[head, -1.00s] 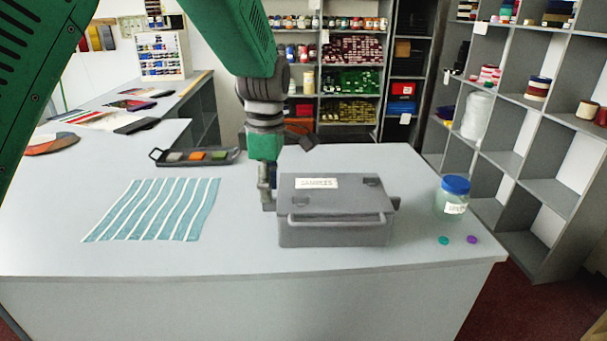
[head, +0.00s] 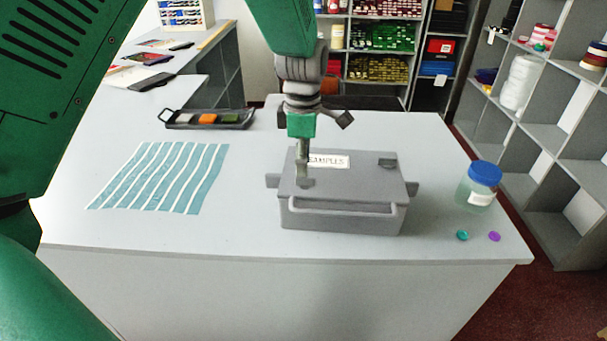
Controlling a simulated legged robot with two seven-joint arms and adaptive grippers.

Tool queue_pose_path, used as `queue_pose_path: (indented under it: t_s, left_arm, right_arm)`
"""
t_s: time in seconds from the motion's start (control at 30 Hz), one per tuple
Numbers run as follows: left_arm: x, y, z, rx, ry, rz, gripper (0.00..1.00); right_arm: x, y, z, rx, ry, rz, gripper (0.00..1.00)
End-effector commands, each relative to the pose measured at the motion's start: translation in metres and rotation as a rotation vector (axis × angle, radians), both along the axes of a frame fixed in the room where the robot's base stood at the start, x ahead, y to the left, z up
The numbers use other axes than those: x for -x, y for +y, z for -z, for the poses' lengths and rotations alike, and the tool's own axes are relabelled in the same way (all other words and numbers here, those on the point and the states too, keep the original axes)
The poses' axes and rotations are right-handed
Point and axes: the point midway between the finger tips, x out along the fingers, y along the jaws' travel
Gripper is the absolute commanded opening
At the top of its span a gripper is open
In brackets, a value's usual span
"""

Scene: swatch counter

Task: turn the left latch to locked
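The grey sample case (head: 345,217) stands on the counter with its lid closed, a white label on top and a handle bar along the front. The left latch (head: 308,183) is a small dark piece on the lid's left part, partly covered by my gripper. The right latch (head: 386,162) lies on the lid's right part. My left gripper (head: 302,178) points down over the lid, its fingertips at the left latch, touching or just above it. The fingers line up in this view, so their opening is hidden. My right gripper is not in view.
A jar with a blue lid (head: 477,187) and two buttons, teal (head: 462,235) and purple (head: 494,237), are right of the case. A striped cloth (head: 160,178) lies to the left. A dark tray (head: 208,124) of coloured blocks is behind.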

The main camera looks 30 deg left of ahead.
Motion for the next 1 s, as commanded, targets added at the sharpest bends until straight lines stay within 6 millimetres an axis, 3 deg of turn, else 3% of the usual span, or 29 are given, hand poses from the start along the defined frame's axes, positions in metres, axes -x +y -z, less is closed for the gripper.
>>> queue_pose_path:
  t_s: [0.1,0.3,0.63,0.67,0.73,0.77,1.0]
  left_arm:
    - [0.003,-0.002,0.019,-0.002,0.001,0.001,0.31]
    - [0.002,-0.001,0.038,-0.001,-0.003,0.002,0.31]
    - [0.002,0.002,0.044,0.002,-0.002,0.001,0.31]
    - [0.002,0.002,0.044,0.002,-0.003,0.001,0.28]
    - [0.002,0.001,0.043,0.001,-0.003,0.001,0.03]
    - [0.002,0.001,0.043,0.0,-0.004,0.001,0.0]
    - [0.001,-0.001,0.042,-0.002,-0.004,0.006,0.0]
  right_arm:
    - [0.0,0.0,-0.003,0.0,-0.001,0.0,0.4]
    - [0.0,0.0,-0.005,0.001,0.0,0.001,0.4]
    - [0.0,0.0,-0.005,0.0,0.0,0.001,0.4]
    - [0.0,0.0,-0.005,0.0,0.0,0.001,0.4]
    - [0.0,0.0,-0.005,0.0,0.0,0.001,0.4]
    - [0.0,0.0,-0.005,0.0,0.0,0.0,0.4]
    - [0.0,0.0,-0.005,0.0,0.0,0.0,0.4]
